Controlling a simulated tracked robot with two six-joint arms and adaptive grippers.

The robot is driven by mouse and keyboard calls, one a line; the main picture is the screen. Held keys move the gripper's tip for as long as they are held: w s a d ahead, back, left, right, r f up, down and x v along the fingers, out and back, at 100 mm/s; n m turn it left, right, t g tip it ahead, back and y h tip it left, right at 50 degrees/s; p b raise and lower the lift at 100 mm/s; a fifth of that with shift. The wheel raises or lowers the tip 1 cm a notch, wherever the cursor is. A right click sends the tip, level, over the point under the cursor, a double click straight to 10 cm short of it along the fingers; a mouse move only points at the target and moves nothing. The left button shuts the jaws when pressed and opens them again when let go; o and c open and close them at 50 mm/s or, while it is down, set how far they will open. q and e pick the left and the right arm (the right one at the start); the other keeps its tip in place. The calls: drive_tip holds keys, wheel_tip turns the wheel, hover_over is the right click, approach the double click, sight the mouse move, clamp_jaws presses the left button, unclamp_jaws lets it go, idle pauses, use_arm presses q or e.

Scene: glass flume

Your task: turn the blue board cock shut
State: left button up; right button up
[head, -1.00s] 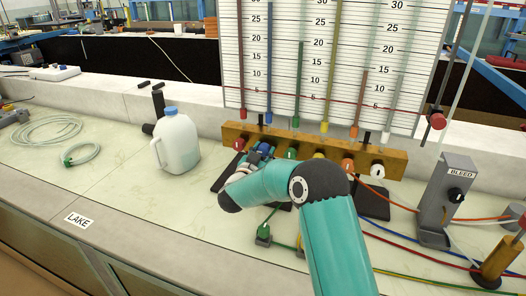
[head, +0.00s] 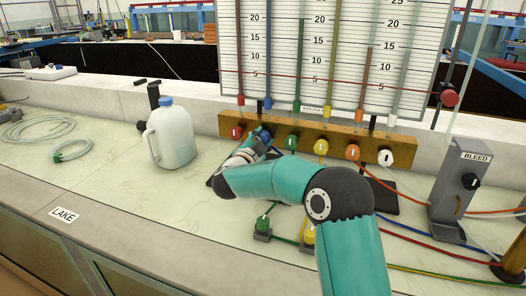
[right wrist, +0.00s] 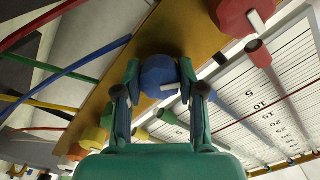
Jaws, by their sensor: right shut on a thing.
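The blue board cock (head: 264,135) sits on the wooden bar (head: 400,151) under the tube board, between the red cock (head: 236,132) and the green cock (head: 291,142). My right gripper (head: 258,143) reaches it from the front; part of the cock is hidden behind the gripper. In the right wrist view the blue cock (right wrist: 157,72) is between the two fingers of my right gripper (right wrist: 160,84), which are shut on it. A short white mark shows on its face. My left gripper is not in view.
Yellow (head: 321,147), orange (head: 352,153) and white (head: 386,158) cocks follow along the bar. A white jug (head: 170,138) stands to the left. The grey BLEED stand (head: 457,194) and coloured tubing are at the right.

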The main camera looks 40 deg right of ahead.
drive_tip(key=m+b, duration=0.3)
drive_tip(key=f+m+b, duration=0.1)
drive_tip(key=m+b, duration=0.2)
drive_tip(key=b, duration=0.1)
drive_tip(key=shift+a, duration=0.15)
drive_tip(key=m+b, duration=0.3)
drive_tip(key=m, duration=0.1)
drive_tip(key=shift+m+b, duration=0.35)
drive_tip(key=shift+m, duration=0.05)
drive_tip(key=shift+r, duration=0.1)
drive_tip(key=o, duration=1.1)
drive_tip(key=shift+o, duration=0.2)
drive_tip(key=shift+r, duration=0.2)
